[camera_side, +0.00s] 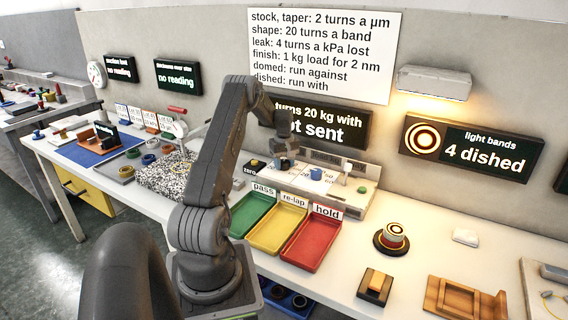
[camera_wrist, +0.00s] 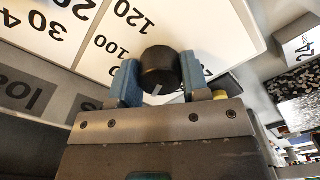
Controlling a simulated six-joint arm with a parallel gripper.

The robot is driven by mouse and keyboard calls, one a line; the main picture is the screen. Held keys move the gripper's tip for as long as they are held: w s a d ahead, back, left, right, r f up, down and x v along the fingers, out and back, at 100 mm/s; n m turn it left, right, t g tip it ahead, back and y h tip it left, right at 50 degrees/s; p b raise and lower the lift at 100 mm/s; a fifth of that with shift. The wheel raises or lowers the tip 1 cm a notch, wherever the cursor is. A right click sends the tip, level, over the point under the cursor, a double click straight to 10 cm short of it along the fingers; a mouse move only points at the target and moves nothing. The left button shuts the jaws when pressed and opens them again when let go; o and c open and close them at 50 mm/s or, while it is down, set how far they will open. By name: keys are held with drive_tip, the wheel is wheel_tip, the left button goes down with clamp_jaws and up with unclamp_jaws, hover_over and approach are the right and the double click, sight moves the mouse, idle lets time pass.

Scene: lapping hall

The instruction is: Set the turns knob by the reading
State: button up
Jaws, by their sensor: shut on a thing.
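My gripper (camera_wrist: 160,82) has its blue fingertips shut on the sides of a black round knob (camera_wrist: 159,66) in the wrist view. A white mark on the knob points toward the bottom of that picture. White scale plates beside it show 100 and 120, and 30 and 40 farther left. The knob's own label is hidden. In the side view my gripper (camera_side: 285,160) is down at the left of the control panel (camera_side: 345,196) and covers the knob. The display above (camera_side: 320,122) reads "turns 20 kg with" and "not sent", partly hidden. The light bands display (camera_side: 472,148) reads "4 dished".
A wall chart (camera_side: 322,52) lists "shape: 20 turns a band" and "dished: run with". A blue knob (camera_side: 316,174) sits right of my gripper. Green (camera_side: 250,218), yellow (camera_side: 277,228) and red (camera_side: 312,244) trays stand in front. A ringed piece (camera_side: 392,236) stands at right.

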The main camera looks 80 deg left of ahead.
sight(284, 161)
drive_tip(key=shift+w+r, duration=0.1)
drive_tip(key=shift+w, duration=0.05)
drive_tip(key=o, duration=0.9)
wheel_tip(284, 161, up, 14)
idle(0.3)
